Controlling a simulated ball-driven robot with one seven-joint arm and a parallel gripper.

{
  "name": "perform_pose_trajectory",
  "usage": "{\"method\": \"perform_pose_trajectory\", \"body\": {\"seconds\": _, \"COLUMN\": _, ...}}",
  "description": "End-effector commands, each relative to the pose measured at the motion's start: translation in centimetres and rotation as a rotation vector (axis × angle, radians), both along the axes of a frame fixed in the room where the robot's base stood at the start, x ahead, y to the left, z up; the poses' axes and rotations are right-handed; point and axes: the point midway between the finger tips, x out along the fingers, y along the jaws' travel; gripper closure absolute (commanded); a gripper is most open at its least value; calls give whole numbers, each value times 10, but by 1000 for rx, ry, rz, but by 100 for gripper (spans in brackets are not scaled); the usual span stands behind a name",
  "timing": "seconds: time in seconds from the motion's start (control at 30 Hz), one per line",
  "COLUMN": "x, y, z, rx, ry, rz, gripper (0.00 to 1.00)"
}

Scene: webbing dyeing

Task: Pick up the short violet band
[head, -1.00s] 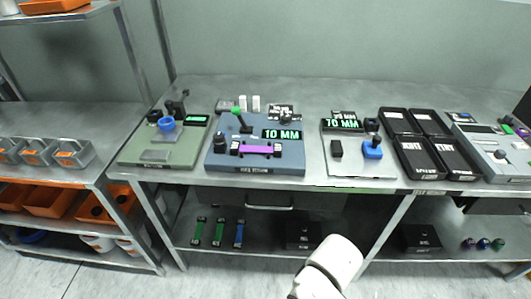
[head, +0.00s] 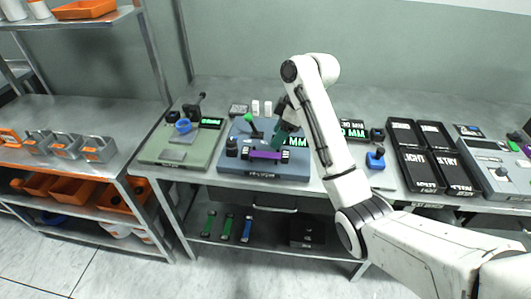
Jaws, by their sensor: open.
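The short violet band (head: 265,155) lies across the blue-grey device (head: 236,167) on the bench, stretched level between two dark end pieces. My white arm reaches in from the lower right, and my gripper (head: 279,142) points down just above the band's right part. The jaws are open. The arm and gripper partly hide the device's green "MM" display. I cannot tell whether the fingertips touch the band.
A green device (head: 165,159) with a blue ring stands to the left. Black trays (head: 424,186) and a blue-knobbed tool (head: 375,160) are to the right. Green and blue bands (head: 228,225) lie on the lower shelf. A metal rack (head: 105,174) holds orange bins.

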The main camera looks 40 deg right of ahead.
Motion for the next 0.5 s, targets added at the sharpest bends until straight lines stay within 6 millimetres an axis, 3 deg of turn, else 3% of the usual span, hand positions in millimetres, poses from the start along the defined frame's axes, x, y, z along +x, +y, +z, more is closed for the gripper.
{"method": "perform_pose_trajectory", "body": {"seconds": 0.03, "x": 1, "y": -10, "z": 9, "rx": -7, "ry": 0, "rz": 11, "gripper": 40}}
{"method": "perform_pose_trajectory", "body": {"seconds": 0.17, "x": 2, "y": -19, "z": 13, "rx": -12, "ry": 2, "rz": 32, "gripper": 40}}
{"method": "perform_pose_trajectory", "body": {"seconds": 0.5, "x": 16, "y": -9, "z": -29, "rx": -11, "ry": 2, "rz": 34, "gripper": 40}}
